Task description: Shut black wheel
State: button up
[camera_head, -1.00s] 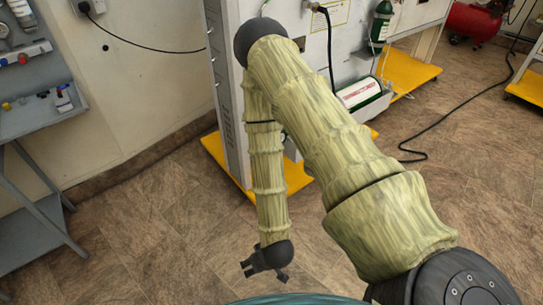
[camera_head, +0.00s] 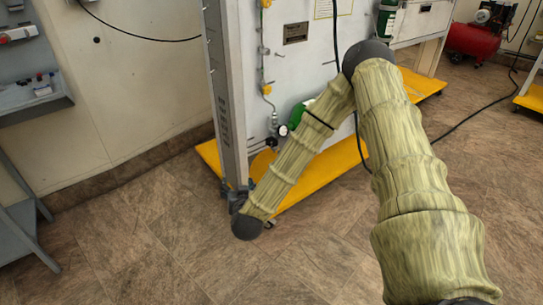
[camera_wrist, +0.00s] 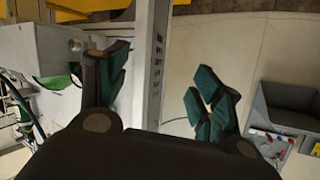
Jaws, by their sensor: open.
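A small dark fitting (camera_head: 271,142) sits low on the white panel beside a round gauge (camera_head: 283,130), just right of the grey post. I cannot tell whether it is the black wheel; no wheel shows clearly in either view. My gripper (camera_head: 240,190) is low in front of the post's foot, below and left of the fitting. In the wrist view my gripper (camera_wrist: 160,88) is open, its two dark green fingers spread wide with nothing held. The grey post (camera_wrist: 150,60) shows behind the gap between them.
The white panel (camera_head: 298,65) stands on a yellow base (camera_head: 325,173), with the grey post (camera_head: 226,95) at its left edge. A green cylinder (camera_head: 297,115) is partly behind my forearm. A grey shelf unit (camera_head: 32,95) stands far left. The brown floor is mostly clear.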

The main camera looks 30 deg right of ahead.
jog(key=w+d+m+h+b, duration=0.3)
jog(key=d+h+b, duration=0.15)
jog(key=d, duration=0.25)
jog(key=m+h+b, duration=0.3)
jog(key=h+b, duration=0.1)
jog(key=b, duration=0.1)
send_near(272, 143)
jog(key=shift+g+y, duration=0.25)
jog(key=shift+g, duration=0.05)
jog(key=b+x, duration=0.1)
jog(key=x, duration=0.2)
jog(key=b+x, duration=0.1)
jog(key=x, duration=0.2)
jog(key=b+x, duration=0.1)
jog(key=x, duration=0.2)
jog(key=shift+r+b, duration=0.3)
jog(key=shift+r, duration=0.05)
jog(key=shift+w+d+r, duration=0.1)
jog(key=shift+w+d, duration=0.35)
jog(key=shift+w, duration=0.1)
jog(key=shift+n, duration=0.3)
jog(key=c, duration=1)
jog(key=shift+c, duration=0.2)
